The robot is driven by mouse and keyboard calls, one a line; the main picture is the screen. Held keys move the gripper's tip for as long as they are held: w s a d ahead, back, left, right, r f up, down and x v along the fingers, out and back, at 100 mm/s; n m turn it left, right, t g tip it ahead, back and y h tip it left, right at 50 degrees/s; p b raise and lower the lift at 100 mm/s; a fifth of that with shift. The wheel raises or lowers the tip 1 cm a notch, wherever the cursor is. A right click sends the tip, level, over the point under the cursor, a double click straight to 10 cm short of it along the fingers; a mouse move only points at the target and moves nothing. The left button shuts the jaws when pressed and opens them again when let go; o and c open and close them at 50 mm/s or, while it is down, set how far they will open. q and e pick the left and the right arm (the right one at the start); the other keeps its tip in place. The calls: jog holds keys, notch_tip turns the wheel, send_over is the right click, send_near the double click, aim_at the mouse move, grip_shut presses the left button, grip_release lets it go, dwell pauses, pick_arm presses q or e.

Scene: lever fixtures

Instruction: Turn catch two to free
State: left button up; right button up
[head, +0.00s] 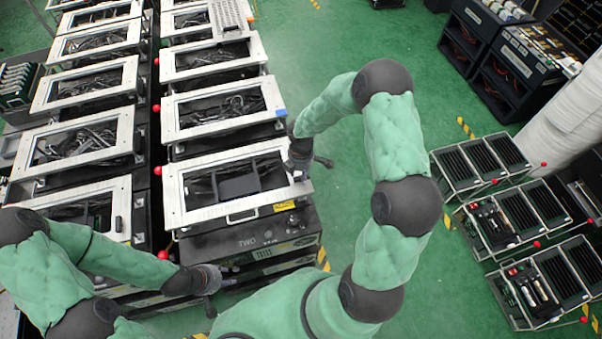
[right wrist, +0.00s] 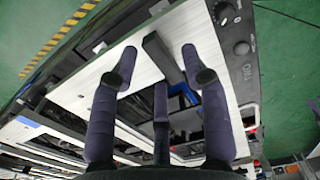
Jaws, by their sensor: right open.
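The unit marked TWO (head: 247,243) stands in front of me, with a pale frame (head: 185,212) around its open top. In the right wrist view a dark bar-shaped lever (right wrist: 163,57) lies across the pale frame (right wrist: 80,87) of this unit, near the TWO label (right wrist: 243,78). My right gripper (head: 312,162) is at the right end of the frame. In the right wrist view its fingers (right wrist: 160,75) are open, spread to either side of the lever, not closed on it. My left gripper (head: 222,276) is low beside the unit's front; its finger state is too small to tell.
Similar framed units with cables stand in rows behind and to the left (head: 86,138). Red knobs (head: 158,170) sit between the rows. Black slotted racks (head: 500,215) stand at the right. Green floor (head: 310,60) is clear between them.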

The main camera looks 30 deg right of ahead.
aim_at(301, 176)
notch_tip(301, 176, up, 11)
jog(key=shift+r, duration=0.2)
dwell(0.7)
